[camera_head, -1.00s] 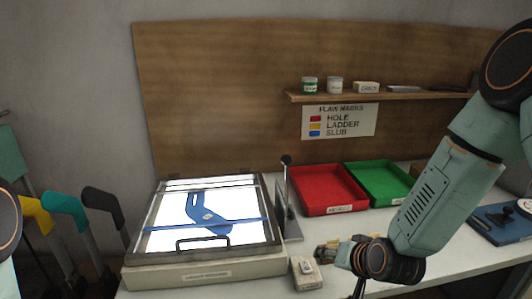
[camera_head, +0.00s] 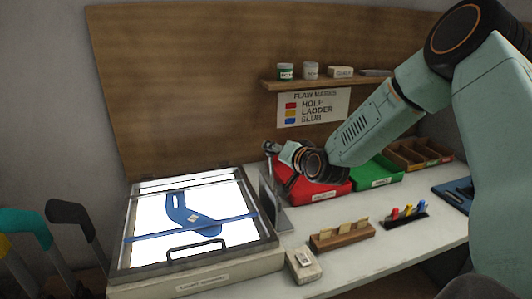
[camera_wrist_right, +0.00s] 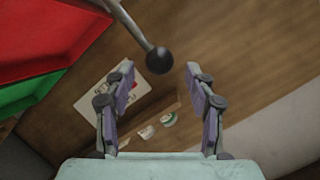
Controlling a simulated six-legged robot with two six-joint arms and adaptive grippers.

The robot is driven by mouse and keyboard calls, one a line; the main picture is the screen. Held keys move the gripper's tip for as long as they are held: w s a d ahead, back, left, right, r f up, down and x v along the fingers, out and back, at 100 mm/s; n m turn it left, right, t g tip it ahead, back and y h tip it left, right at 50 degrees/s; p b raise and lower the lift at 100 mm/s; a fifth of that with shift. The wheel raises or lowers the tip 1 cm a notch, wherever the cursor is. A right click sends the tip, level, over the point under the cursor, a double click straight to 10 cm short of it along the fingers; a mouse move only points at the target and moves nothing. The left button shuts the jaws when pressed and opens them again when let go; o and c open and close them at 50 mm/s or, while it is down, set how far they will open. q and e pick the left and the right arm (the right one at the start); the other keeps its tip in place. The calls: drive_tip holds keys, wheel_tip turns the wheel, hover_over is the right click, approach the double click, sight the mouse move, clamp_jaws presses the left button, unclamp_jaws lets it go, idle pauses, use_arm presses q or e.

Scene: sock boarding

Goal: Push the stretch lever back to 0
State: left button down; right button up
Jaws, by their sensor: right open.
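The stretch lever (camera_wrist_right: 130,22) is a thin metal rod with a dark round knob (camera_wrist_right: 159,60) in the right wrist view. The knob shows between the fingertips of my open right gripper (camera_wrist_right: 160,72); I cannot tell whether they touch it. In the head view, my right gripper (camera_head: 271,148) is at the lever's upper end, above the grey lever plate (camera_head: 274,208), and largely hides the knob. The lever stands at the right side of the light box (camera_head: 190,287). The scale and its 0 mark are not readable. My left gripper is out of view.
A blue sock (camera_head: 186,214) lies on the lit panel. A red tray (camera_head: 318,190) and a green tray (camera_head: 372,171) stand behind and right of the lever. A small white box (camera_head: 302,266), a wooden block holder (camera_head: 342,234) and coloured pens (camera_head: 406,212) are in front.

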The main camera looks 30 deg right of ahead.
drive_tip(key=x, duration=0.3)
drive_tip(key=shift+w+d+f, duration=0.2)
drive_tip(key=shift+w+f, duration=0.05)
drive_tip(key=shift+f, duration=0.1)
drive_tip(key=shift+w+a+r+b, duration=0.2)
drive_tip(key=shift+a+b, duration=0.05)
drive_tip(key=shift+b, duration=0.05)
drive_tip(key=shift+w+d+f, duration=0.1)
drive_tip(key=shift+f, duration=0.05)
drive_tip(key=shift+w, duration=0.1)
drive_tip(key=shift+c, duration=1.2)
drive_tip(key=c, duration=0.5)
clamp_jaws()
